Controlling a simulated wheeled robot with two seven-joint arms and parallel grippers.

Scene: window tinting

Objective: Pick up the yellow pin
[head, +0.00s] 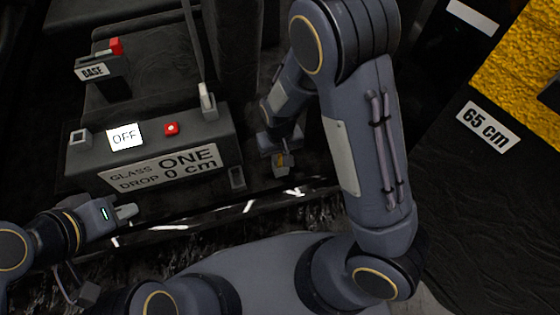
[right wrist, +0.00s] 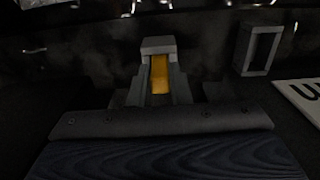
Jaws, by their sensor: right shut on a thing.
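The yellow pin (right wrist: 160,75) is upright between the fingers of my right gripper (right wrist: 160,92) in the right wrist view, with a grey block-like piece across its far end. In the head view my right gripper (head: 281,163) points down beside the right end of the dark control box, and a small bit of the yellow pin (head: 280,160) shows between its fingers. The gripper is shut on the pin. My left gripper (head: 126,212) is at the lower left in front of the box; its finger gap is not clear, and I see nothing in it.
The dark box (head: 215,139) carries an OFF sign (head: 124,137), a red button (head: 172,128) and a lever (head: 207,98). A square grey frame (right wrist: 262,50) stands right of the pin in the wrist view. A BASE unit (head: 95,72) stands behind. A 65 cm label (head: 488,126) is at right.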

